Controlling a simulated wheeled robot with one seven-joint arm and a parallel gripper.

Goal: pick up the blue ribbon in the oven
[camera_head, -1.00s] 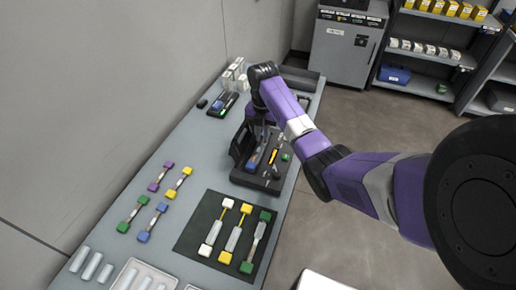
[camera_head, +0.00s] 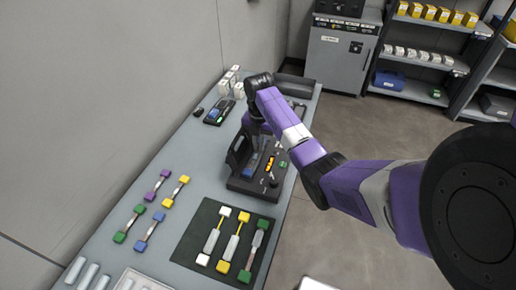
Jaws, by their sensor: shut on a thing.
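The dark oven device (camera_head: 246,187) stands on the bench, with a raised lid on its left side and a small lit orange display. A blue block, the visible end of the blue ribbon (camera_head: 249,170), shows inside it. My gripper (camera_head: 262,142) points down over the device from behind, just above the blue piece. It is shut on the blue ribbon, but the fingertips are small and partly hidden by the wrist, so the exact grasp point is unclear.
A dark mat (camera_head: 210,213) with several coloured-block ribbons lies in front of the device. Several more ribbons lie on the bench (camera_head: 185,160) to the left. A small black device (camera_head: 219,112) and white boxes (camera_head: 233,75) stand farther back. A grey wall borders the left.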

